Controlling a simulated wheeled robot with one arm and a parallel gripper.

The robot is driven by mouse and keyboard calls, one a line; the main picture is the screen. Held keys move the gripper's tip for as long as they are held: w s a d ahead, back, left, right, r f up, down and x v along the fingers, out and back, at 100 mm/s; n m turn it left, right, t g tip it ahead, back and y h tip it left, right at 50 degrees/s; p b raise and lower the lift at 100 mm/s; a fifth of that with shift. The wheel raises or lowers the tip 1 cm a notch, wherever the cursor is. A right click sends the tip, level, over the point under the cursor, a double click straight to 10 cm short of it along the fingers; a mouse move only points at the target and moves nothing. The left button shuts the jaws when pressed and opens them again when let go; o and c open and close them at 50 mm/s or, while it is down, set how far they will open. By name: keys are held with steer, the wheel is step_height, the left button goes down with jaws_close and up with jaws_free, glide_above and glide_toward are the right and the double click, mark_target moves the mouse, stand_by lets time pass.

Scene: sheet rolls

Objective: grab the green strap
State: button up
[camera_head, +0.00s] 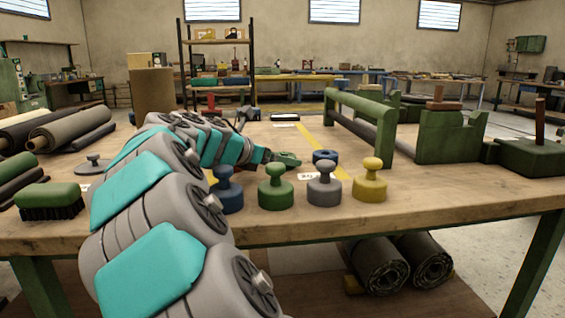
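A small dark green piece (286,159), which may be the green strap, lies low over the wooden table behind the knobbed weights. My arm reaches in from the lower left, and its end with my gripper (268,156) is right at the left side of this green piece. The fingers are small and dark here, so I cannot tell whether they are open or shut, or whether they touch the piece.
Knobbed weights in blue (227,193), green (275,190), grey (324,188) and yellow (369,185) line the front of the table (450,205). A blue ring (325,156) lies behind them. A green roller frame (362,118) stands right; a green brush (50,199) and rolls (65,130) are left.

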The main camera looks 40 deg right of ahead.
steer(key=c, duration=1.1)
steer(key=shift+r, duration=0.1)
